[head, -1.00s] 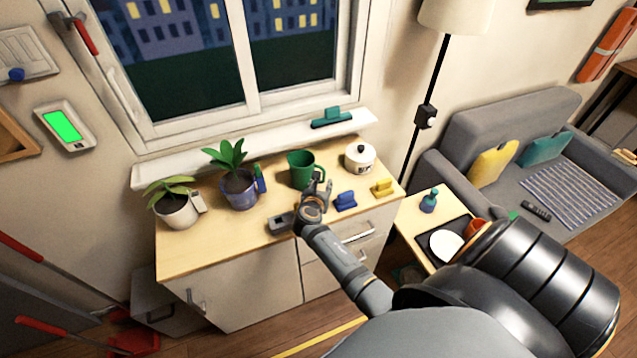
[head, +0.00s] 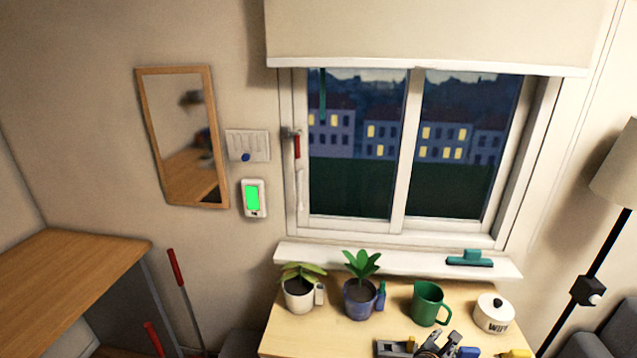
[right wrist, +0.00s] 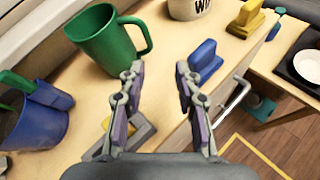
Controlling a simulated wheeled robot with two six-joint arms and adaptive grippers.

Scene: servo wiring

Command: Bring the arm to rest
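My right gripper (head: 438,345) shows at the bottom edge of the head view, over the wooden cabinet top. In the right wrist view its two fingers (right wrist: 160,85) are spread apart with nothing between them, so it is open and empty. Behind the fingers stands a green mug (right wrist: 103,42), also in the head view (head: 426,304). A blue clip-like object (right wrist: 205,62) lies just right of the fingers. A grey piece (right wrist: 130,137) with a yellow part lies partly hidden behind the left finger. My left gripper is not in view.
A lamp (head: 614,170) stands at right. A wooden shelf (head: 70,270) is at left.

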